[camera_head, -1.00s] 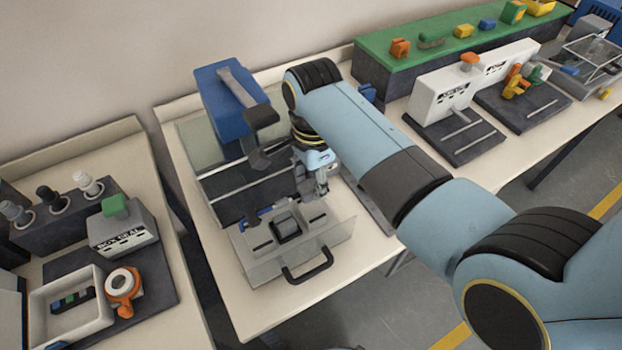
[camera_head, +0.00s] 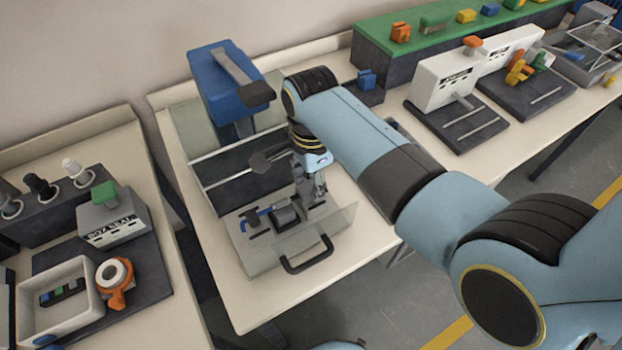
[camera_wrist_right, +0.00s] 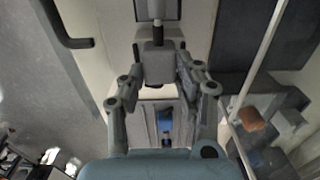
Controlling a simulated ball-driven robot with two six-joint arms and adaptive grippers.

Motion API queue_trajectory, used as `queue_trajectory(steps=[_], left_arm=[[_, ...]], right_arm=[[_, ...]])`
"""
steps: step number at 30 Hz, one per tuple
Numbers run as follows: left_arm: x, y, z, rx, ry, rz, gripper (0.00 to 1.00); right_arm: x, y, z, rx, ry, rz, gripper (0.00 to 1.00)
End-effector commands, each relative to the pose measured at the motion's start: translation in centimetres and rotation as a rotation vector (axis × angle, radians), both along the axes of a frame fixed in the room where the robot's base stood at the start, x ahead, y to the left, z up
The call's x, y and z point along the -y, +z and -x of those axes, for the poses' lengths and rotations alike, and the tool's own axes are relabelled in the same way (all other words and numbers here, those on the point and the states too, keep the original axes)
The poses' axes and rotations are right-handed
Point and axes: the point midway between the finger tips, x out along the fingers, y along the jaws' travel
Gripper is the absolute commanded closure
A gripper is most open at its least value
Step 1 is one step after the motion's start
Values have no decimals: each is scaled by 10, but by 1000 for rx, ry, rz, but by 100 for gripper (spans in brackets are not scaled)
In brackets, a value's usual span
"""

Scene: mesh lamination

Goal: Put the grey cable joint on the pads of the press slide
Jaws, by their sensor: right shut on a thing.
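My right gripper (camera_head: 318,193) points down over the right part of the press slide (camera_head: 262,262). In the right wrist view, its fingers (camera_wrist_right: 158,78) are shut on a grey block, which I take for the grey cable joint (camera_wrist_right: 158,62). A pale post shows beyond that block. In the head view the held part is small and partly hidden by the fingers. A dark grey block (camera_head: 284,216) sits at the slide's middle, left of the fingers. I cannot tell whether the joint touches the pads. My left gripper is not in view.
The blue press head (camera_head: 215,85) with its dark lever stands behind the slide. A black handle (camera_head: 306,257) and a clear panel are at the slide's front. A small blue piece (camera_head: 265,213) shows at its left. White machines (camera_head: 445,90) stand to the right.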

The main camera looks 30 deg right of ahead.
Motion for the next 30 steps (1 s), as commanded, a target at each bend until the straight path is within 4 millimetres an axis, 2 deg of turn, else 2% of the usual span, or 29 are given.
queue_trajectory(steps=[14, 15, 20, 21, 30], left_arm=[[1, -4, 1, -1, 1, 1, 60], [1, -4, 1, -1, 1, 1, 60], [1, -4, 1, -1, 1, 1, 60], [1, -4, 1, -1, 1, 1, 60], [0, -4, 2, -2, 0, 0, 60]], right_arm=[[0, -8, 0, 0, 0, 0, 100], [0, -8, 0, 0, 0, 0, 64], [0, -7, 0, 0, 0, 0, 43], [0, -7, 0, 0, 0, 0, 40], [0, -3, 0, 1, 0, 0, 40]])
